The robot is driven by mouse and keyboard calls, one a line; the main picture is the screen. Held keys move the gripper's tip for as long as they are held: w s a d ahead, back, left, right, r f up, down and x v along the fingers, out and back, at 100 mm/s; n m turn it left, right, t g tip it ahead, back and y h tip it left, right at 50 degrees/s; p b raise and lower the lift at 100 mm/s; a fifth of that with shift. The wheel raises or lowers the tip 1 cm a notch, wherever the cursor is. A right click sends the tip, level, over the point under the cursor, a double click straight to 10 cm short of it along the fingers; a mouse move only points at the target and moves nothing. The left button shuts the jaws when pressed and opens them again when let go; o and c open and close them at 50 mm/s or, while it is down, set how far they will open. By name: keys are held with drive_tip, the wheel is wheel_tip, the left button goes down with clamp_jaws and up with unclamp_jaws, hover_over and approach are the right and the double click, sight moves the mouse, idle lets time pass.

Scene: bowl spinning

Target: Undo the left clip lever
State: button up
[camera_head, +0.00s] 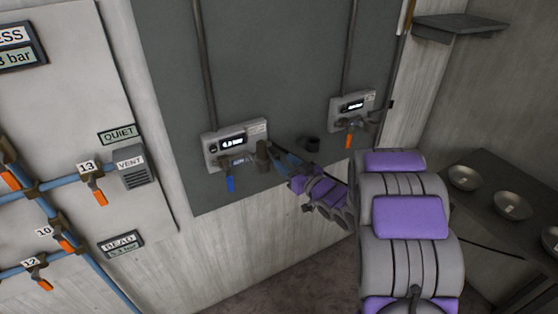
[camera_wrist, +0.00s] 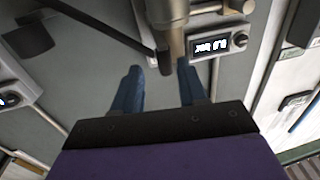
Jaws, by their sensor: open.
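The left wall unit (camera_head: 236,144) is a grey box with a lit display and a blue lever (camera_head: 231,184) hanging below it. A brownish round fitting (camera_head: 262,157) is at its right end. In the wrist view, a long dark bar (camera_wrist: 105,28), which looks like the clip lever, slants to this fitting (camera_wrist: 175,42). My gripper (camera_head: 277,157) is beside the fitting, coming from the right. In the wrist view, its blue fingers (camera_wrist: 159,72) are apart with nothing clearly held between them. The fitting's end lies just beyond the tips; contact cannot be told.
A similar right wall unit (camera_head: 352,108) has an orange lever (camera_head: 349,141). Pipes with orange-handled valves (camera_head: 97,192) are at left. A dark table (camera_head: 487,173) with metal bowls (camera_head: 464,178) is at right.

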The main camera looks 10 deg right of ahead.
sight(279, 159)
drive_tip(key=x, duration=0.3)
drive_tip(key=shift+w+a+b, duration=0.15)
drive_tip(key=shift+a+b, duration=0.15)
drive_tip(key=shift+a, duration=0.1)
drive_tip(key=shift+w+a, duration=0.25)
drive_tip(key=shift+a, duration=0.1)
drive_tip(key=shift+d, duration=0.4)
drive_tip(key=c, duration=0.3)
drive_tip(key=shift+a, duration=0.2)
clamp_jaws()
